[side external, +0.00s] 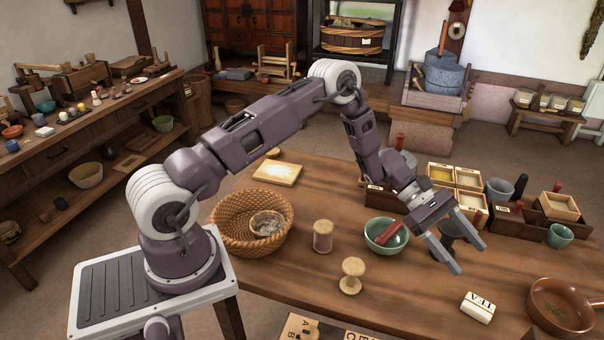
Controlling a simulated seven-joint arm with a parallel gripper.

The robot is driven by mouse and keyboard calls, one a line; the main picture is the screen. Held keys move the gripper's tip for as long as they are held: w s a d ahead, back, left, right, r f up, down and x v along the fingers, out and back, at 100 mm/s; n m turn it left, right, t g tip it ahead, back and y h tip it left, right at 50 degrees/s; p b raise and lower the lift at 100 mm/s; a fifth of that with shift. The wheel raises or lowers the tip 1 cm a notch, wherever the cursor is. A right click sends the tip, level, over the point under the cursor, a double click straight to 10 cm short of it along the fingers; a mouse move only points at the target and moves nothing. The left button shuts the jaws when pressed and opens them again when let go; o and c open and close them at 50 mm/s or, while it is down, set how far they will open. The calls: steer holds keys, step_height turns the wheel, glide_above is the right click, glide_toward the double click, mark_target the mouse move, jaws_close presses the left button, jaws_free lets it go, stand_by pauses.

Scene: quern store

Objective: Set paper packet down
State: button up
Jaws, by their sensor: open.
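A white paper packet (477,308) marked TEA lies on the wooden table near its front edge, at the right. My gripper (465,258) is above the table, up and to the left of the packet. Its two fingers are spread and point down to the right. Nothing is between them, and the packet is apart from them. A dark object (452,229) stands behind the fingers and is partly hidden by them.
A green bowl (374,243) with a red-handled thing, a wooden spool (352,271), a jar (323,236) and a wicker basket (226,224) stand left of my gripper. A brown pan (562,321) is right of the packet. Boxes (470,180) line the back.

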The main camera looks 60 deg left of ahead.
steer(key=s+r+m+g+y, duration=0.2)
steer(key=s+r+m+y, duration=0.4)
steer(key=s+r+m, duration=1.05)
steer(key=s+a+r+t+y, duration=0.2)
steer(key=s+a+r+y, duration=0.1)
steer(key=s, duration=0.7)
steer(key=s+a+r+m+t+y, duration=0.1)
steer(key=s+a+r+t+y, duration=0.1)
steer(key=s+a, duration=0.6)
step_height(320, 180, up, 3)
steer(key=shift+s+a+f+t+y, duration=0.25)
steer(key=shift+s+y, duration=0.45)
steer(key=shift+s, duration=0.45)
